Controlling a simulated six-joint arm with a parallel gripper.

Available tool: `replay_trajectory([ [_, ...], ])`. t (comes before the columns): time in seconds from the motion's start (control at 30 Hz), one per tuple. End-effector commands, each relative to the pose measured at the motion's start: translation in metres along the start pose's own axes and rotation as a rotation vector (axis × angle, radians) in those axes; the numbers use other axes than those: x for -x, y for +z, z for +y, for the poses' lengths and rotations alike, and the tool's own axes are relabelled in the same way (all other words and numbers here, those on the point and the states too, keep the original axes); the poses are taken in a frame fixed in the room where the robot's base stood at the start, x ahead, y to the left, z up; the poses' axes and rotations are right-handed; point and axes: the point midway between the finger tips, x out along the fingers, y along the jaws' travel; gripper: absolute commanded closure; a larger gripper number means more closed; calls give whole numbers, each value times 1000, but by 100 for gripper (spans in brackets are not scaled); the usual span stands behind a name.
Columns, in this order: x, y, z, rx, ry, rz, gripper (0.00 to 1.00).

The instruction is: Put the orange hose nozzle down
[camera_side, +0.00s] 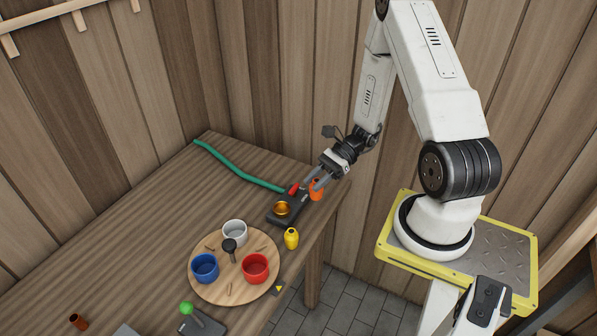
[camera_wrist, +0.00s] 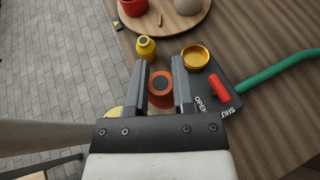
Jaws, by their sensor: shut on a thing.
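The orange hose nozzle (camera_side: 316,194) is between the fingers of my gripper (camera_side: 315,183), near the right edge of the bench. In the wrist view the nozzle (camera_wrist: 160,99) shows its dark round opening, with one finger of my gripper (camera_wrist: 161,76) on each side. My gripper is shut on it. I cannot tell whether its base touches the bench top. A dark valve block (camera_side: 290,206) lies just left of it in the side view, with a gold ring-shaped cup (camera_side: 282,208) and a red lever (camera_side: 294,188).
A green hose (camera_side: 240,170) runs from the valve block across the bench. A yellow nozzle (camera_side: 291,239) stands near the front edge. A round wooden board (camera_side: 212,284) holds blue, white and red cups. A green-knobbed lever (camera_side: 187,309) is at the front. Bare bench lies at left.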

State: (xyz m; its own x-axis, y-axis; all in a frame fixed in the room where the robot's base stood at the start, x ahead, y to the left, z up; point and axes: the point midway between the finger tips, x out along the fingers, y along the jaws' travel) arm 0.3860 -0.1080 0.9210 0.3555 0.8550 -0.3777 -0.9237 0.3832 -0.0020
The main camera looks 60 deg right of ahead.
Motion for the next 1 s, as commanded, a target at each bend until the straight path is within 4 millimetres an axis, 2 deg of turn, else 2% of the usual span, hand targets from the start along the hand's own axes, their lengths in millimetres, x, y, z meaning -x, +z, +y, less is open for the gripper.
replay_trajectory([
  [0.43, -14, -34, 0, -1, 0, 0, 100],
  [0.83, -17, -43, 0, 0, 0, 1, 100],
  [1.0, -22, -54, 0, -1, 0, 1, 100],
])
